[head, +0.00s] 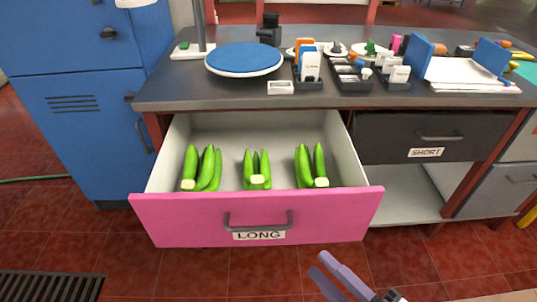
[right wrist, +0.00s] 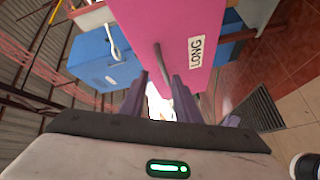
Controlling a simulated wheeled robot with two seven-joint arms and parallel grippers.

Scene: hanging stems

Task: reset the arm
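My right gripper (head: 320,264) shows at the bottom of the head view, in front of and below the pink drawer (head: 187,222) labelled LONG. Its purple fingers stand apart with nothing held between them in the right wrist view (right wrist: 161,92). The pink drawer front (right wrist: 172,35) fills the upper middle of that view, beyond the fingertips. The drawer is pulled out and holds green stems in three groups: left (head: 203,168), middle (head: 257,168) and right (head: 311,165). My left gripper is not in view.
The dark bench top (head: 190,93) carries a blue round plate (head: 244,58), small racks and papers. A closed dark drawer labelled SHORT (head: 392,137) is at the right. A blue cabinet (head: 85,110) stands at the left. Red tiled floor lies open in front.

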